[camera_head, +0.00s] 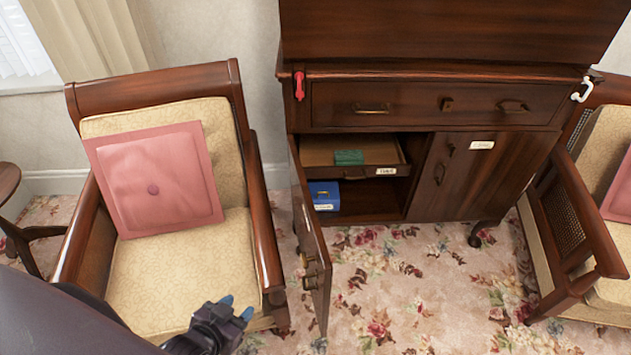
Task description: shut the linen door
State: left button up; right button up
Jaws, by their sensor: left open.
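A dark wooden cabinet (440,185) stands against the wall. Its left door (309,240) is swung wide open toward me, seen nearly edge-on, with metal fittings on it. Its right door (485,180) is shut and bears a small white label (481,145) that I cannot read, so I cannot tell from writing which door is the linen one. My left gripper (237,307), with blue fingertips, is open and empty in front of the left armchair's seat. It is to the left of the open door and apart from it. My right gripper is not in view.
Inside the cabinet are an inner drawer (345,171) holding a green item (349,157), and a blue box (323,193). A cushioned armchair (185,265) stands close left of the open door; another armchair (585,200) stands right. Floral carpet (420,300) before the cabinet is clear.

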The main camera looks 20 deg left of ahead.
aim_at(310, 239)
jog(key=u, duration=0.75)
jog(key=k+j+z, duration=0.5)
jog(key=z, duration=0.2)
jog(key=k+j+z, duration=0.1)
jog(key=k+z, duration=0.25)
